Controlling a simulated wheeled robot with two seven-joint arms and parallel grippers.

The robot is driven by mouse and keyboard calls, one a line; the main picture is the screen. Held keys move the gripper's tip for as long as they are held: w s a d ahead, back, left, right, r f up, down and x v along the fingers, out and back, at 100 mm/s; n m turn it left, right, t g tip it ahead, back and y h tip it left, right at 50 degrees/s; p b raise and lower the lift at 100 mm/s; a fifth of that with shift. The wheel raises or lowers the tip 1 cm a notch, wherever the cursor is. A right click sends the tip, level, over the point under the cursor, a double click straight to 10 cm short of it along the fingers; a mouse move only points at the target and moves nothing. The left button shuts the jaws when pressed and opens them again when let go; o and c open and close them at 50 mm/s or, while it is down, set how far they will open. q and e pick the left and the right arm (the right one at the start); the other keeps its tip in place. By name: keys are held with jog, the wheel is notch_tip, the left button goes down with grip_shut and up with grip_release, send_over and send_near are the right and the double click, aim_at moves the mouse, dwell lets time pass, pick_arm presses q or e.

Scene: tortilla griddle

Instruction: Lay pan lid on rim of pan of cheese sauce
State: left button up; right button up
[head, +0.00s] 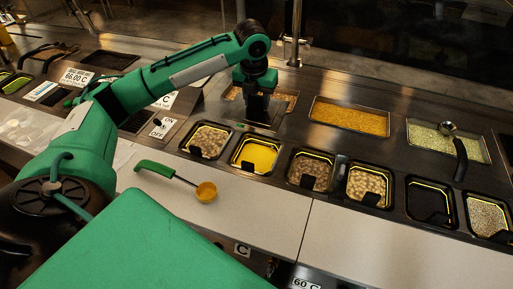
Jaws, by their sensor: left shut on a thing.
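The pan of cheese sauce (257,155) is the small black-rimmed pan of bright yellow sauce in the front row of the counter. It is uncovered. My left gripper (261,96) points down behind this pan, above the back row. It is shut on a dark flat piece (264,113), which looks like the pan lid. The lid's edges blend into the dark counter, so its exact tilt and contact are unclear. It appears apart from the sauce pan. My right gripper is not in view.
Pans of beans (208,140) and other fillings flank the sauce pan. Behind are a tray of shredded orange cheese (349,117) and a pale tray with a black-handled ladle (456,150).

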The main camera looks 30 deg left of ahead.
aim_at(254, 114)
pick_arm(q)
notch_tip(254, 114, down, 18)
jog(key=p, duration=0.4)
jog(key=shift+f, duration=0.25)
jog(key=o, duration=1.1)
jog(key=shift+f, duration=0.1)
jog(key=r+b, duration=0.1)
jog(key=r, duration=0.3)
jog(key=s+r, duration=0.1)
jog(key=r, duration=0.3)
jog(key=s+r+b, duration=0.1)
jog(key=r, duration=0.3)
jog(key=shift+d+r+b, duration=0.1)
jog(key=shift+d+b, duration=0.1)
jog(key=shift+b, duration=0.1)
